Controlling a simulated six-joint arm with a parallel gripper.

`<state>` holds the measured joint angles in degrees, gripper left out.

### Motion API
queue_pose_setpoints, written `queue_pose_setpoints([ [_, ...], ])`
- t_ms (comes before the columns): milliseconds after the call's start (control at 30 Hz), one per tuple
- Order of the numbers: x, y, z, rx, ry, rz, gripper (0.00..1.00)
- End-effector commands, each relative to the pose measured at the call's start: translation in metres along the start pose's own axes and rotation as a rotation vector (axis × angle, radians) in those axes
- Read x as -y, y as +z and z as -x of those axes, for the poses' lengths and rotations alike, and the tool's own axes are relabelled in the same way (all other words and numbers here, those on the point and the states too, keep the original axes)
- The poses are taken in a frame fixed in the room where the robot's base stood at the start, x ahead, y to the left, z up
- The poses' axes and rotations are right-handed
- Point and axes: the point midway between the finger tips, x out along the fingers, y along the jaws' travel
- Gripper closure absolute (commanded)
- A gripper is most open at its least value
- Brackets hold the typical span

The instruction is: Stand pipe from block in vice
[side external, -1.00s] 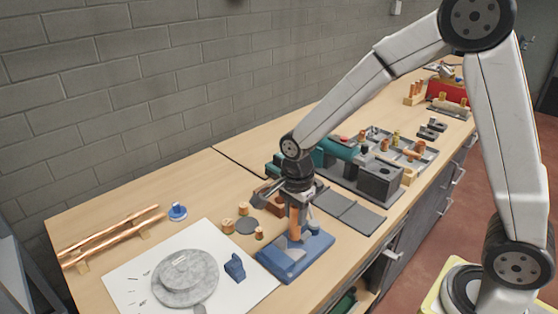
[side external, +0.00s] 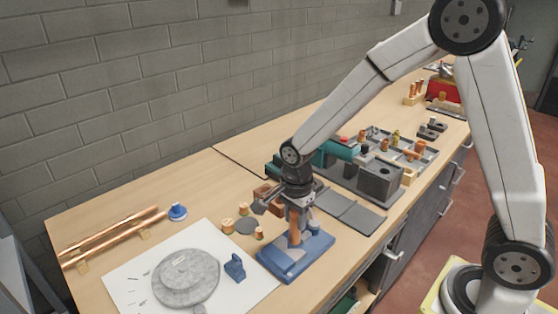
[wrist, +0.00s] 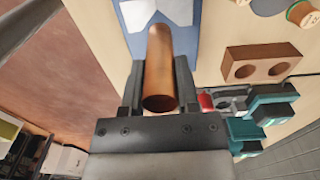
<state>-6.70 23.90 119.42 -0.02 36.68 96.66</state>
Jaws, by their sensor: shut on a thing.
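A copper pipe (side external: 295,232) stands upright in my gripper (side external: 298,207), which is shut on it. In the wrist view the pipe (wrist: 160,70) lies between the two dark fingers of my gripper (wrist: 158,85), its open near end facing the camera. The blue vice (side external: 282,262) sits on the bench directly below. Its pale jaws (wrist: 135,14) show on either side of the pipe's far end in the wrist view. The lower end is at the jaws; I cannot tell how deep it sits. The wooden block (wrist: 262,62) with two empty holes lies beside the vice.
A white sheet (side external: 128,280) with a grey round disc (side external: 185,275) and small blue tool (side external: 234,267) lies left of the vice. Short copper-coloured fittings (side external: 243,209) stand nearby. Grey pads (side external: 357,215) and a dark machine (side external: 378,182) stand to the right.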

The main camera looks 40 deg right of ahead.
Motion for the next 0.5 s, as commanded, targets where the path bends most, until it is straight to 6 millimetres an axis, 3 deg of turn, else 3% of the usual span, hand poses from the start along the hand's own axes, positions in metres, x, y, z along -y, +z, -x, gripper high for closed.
queue_pose_setpoints([
  [500,0.0001,0.0000,-0.0076,0.000,0.000,0.000,1.00],
])
